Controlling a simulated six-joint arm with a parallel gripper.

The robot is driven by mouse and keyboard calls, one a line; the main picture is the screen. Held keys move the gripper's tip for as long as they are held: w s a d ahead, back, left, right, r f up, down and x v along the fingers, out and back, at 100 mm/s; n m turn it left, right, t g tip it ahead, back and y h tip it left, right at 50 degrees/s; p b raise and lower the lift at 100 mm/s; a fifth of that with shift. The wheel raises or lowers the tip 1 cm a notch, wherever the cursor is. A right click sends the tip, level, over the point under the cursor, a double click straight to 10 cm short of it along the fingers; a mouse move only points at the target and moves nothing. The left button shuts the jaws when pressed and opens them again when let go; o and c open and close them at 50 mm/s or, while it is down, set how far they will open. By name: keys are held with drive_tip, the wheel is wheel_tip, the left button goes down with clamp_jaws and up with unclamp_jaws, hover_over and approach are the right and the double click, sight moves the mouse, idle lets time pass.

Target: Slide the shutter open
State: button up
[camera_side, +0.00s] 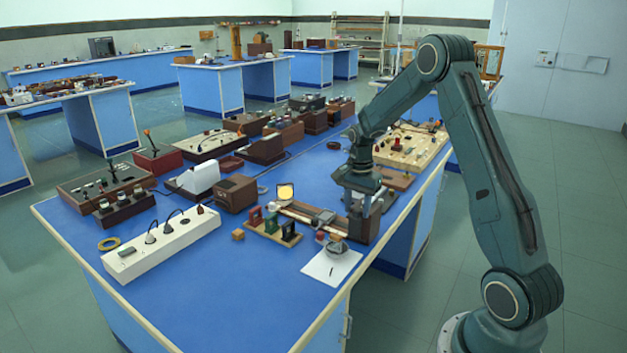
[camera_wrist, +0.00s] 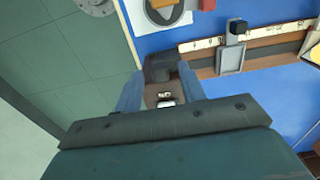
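A brown box (camera_side: 361,222) stands at the right end of the bench rail (camera_side: 312,213), by the table's right edge. In the wrist view the box (camera_wrist: 157,92) has a dark grey block (camera_wrist: 160,67) at its far end and a small white mark on top. My gripper (camera_side: 358,205) is directly above it, pointing down. In the wrist view my gripper (camera_wrist: 159,72) has its fingers apart, one on each side of the box; I cannot tell whether they touch it. I cannot tell which part is the shutter.
A white sheet (camera_side: 331,264) with a small round-based device lies just in front. Coloured filter holders (camera_side: 272,223) stand left of the rail. A white power strip (camera_side: 160,245) and brown boxes lie farther left. The front of the blue table is clear.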

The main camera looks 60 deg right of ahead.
drive_tip(key=shift+f, duration=0.35)
clamp_jaws()
drive_tip(key=shift+s, duration=1.55)
unclamp_jaws()
drive_tip(key=shift+w+r, duration=0.1)
drive_tip(key=shift+r, duration=0.05)
